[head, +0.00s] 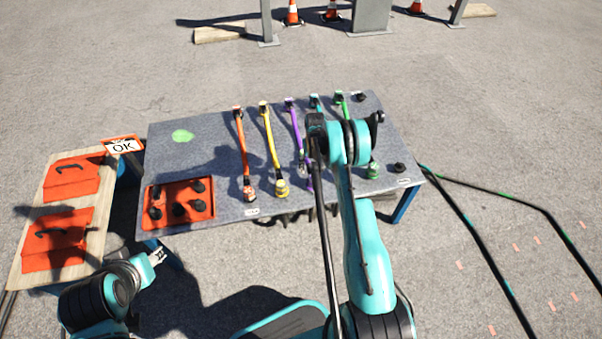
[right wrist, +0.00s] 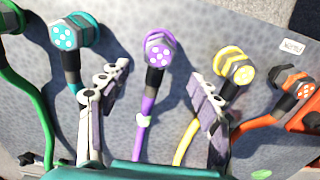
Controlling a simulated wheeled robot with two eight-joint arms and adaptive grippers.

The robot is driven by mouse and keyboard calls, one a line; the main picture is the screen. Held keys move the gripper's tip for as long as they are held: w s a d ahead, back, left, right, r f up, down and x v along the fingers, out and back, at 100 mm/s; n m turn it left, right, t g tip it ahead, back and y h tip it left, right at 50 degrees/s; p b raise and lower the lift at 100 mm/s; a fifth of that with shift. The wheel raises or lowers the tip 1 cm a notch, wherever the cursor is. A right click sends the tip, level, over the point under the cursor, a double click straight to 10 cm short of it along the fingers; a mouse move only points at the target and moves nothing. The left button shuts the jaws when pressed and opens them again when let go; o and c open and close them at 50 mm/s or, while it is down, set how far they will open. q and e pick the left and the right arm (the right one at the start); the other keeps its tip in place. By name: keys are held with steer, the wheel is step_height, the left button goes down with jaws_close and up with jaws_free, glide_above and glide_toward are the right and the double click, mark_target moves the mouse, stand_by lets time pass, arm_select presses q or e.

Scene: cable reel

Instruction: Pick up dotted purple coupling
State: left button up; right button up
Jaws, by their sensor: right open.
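The dotted purple coupling (right wrist: 158,47) shows in the right wrist view, with a purple face bearing light dots and a dark collar on a purple cable (right wrist: 148,108). My right gripper (right wrist: 158,76) is open, its fingers on either side of the purple cable, with the coupling just beyond the fingertips; no contact shows. In the head view the purple cable (head: 295,126) runs down the table, and its near end is partly hidden by my right arm. My left gripper (head: 157,256) is low at the left, away from the couplings; its opening is too small to judge.
In the right wrist view a teal coupling (right wrist: 70,38) is left of the purple one; yellow (right wrist: 235,72) and orange (right wrist: 295,88) couplings are right, the yellow close to my finger. A red tray (head: 165,220) sits on the grey table (head: 210,145). The table's left back is mostly clear.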

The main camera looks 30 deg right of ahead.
mark_target(313, 176)
step_height(313, 176, down, 3)
steer(key=shift+b, duration=0.55)
steer(key=f+b, duration=0.2)
steer(key=f, duration=0.3)
steer(key=shift+s+f+b, duration=0.15)
steer(key=shift+s+b, duration=0.1)
steer(key=shift+b, duration=0.15)
steer(key=shift+c, duration=0.3)
steer(key=c, duration=1.3)
